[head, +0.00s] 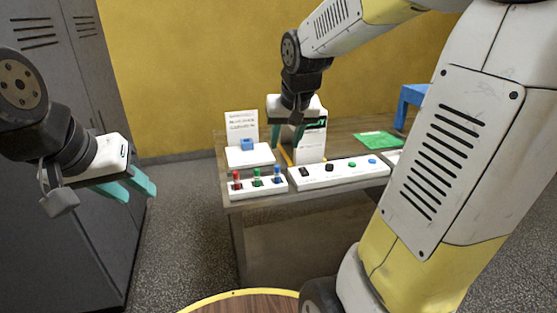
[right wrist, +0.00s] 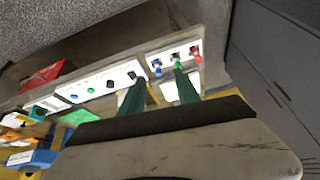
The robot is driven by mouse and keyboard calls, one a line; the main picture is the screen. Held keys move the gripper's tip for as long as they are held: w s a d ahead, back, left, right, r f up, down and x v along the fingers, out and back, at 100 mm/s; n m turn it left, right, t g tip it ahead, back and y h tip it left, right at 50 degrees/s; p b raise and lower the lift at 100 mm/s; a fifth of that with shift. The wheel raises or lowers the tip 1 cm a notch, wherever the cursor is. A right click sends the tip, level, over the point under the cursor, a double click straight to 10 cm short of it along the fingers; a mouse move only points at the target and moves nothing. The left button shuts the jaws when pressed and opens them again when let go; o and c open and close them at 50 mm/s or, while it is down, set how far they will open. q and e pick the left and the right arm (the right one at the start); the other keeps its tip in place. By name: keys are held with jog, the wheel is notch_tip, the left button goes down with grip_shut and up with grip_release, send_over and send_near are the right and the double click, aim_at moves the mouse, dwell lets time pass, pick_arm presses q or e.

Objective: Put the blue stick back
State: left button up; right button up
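The blue stick (head: 277,174) stands upright at the right end of a small white rack (head: 262,190) on the table, beside a green stick (head: 257,177) and a red stick (head: 237,180). The right wrist view also shows the blue stick (right wrist: 157,68), green stick and red stick. My right gripper (head: 297,133) is above the table, behind the rack and panel. Its two green fingers (right wrist: 158,72) are apart with nothing held between them. My left gripper (head: 140,189) is left of the table in free air, its teal fingers apart and empty.
A white panel (head: 340,174) with black, green and blue knobs adjoins the rack's right side. Behind stand a blue block on a white base (head: 250,157) and a printed sheet (head: 241,126). A green mat (head: 378,140) lies further right. Grey lockers (head: 60,230) stand at left.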

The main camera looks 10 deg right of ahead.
jog(key=s+a+r+n+t+y, duration=0.1)
jog(key=s+a+r, duration=0.1)
jog(key=s, duration=1.4)
jog(key=shift+s+a+y, duration=0.25)
jog(key=shift+a+y, duration=0.15)
jog(key=shift+a, duration=0.1)
